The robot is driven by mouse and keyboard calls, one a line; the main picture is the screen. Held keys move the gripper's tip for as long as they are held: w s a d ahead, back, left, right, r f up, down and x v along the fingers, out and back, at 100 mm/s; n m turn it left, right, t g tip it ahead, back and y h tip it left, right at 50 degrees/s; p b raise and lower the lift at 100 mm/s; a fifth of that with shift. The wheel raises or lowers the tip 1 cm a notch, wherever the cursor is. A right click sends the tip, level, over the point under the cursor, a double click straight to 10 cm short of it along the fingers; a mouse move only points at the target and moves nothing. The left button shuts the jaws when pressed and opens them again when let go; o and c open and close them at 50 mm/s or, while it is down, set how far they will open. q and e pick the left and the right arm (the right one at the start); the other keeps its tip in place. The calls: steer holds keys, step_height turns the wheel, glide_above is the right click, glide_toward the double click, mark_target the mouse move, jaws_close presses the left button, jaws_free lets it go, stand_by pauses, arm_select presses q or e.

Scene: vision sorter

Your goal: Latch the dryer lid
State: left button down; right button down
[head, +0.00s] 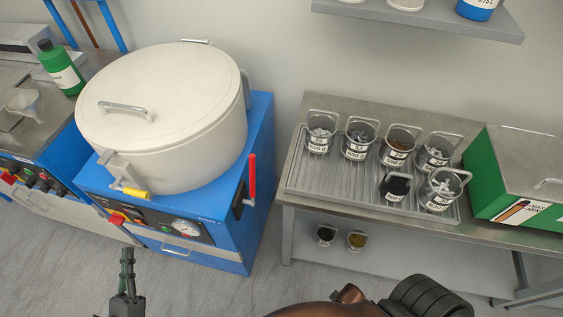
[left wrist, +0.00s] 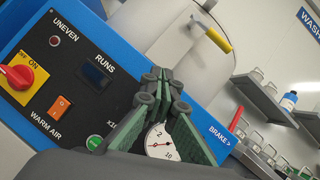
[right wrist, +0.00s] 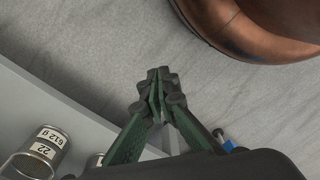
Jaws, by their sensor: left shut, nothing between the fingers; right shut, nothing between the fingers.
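The dryer is a cream drum on a blue cabinet (head: 262,135), its round lid (head: 150,85) down on the drum. A latch with a yellow grip (head: 135,192) sits at the front of the rim. The yellow grip also shows in the left wrist view (left wrist: 217,40); I cannot tell whether the latch is engaged. My left gripper (head: 127,252) is shut and empty, in front of and below the latch, apart from it. In its own view its fingers (left wrist: 160,82) stand before the control panel (left wrist: 70,70). My right gripper (right wrist: 158,80) is shut and empty over the floor.
A red brake lever (head: 252,180) stands at the cabinet's right. A steel bench (head: 290,185) holds several labelled beakers and a green box (head: 485,170). A green bottle (head: 62,68) stands left. Floor ahead is clear.

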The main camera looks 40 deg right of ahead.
arm_select(q)
steer(key=s+d+r+m+g+h+b, duration=0.2)
steer(key=s+d+r+m+g+h, duration=0.1)
steer(key=m, duration=0.6)
steer(key=r+h, duration=0.1)
steer(key=h, duration=0.1)
steer(key=shift+d+h+b, duration=0.3)
steer(key=shift+b, duration=0.1)
arm_select(e)
steer(key=shift+a+r, duration=0.1)
steer(key=shift+r, duration=0.5)
arm_select(q)
steer(key=shift+w+r, duration=0.1)
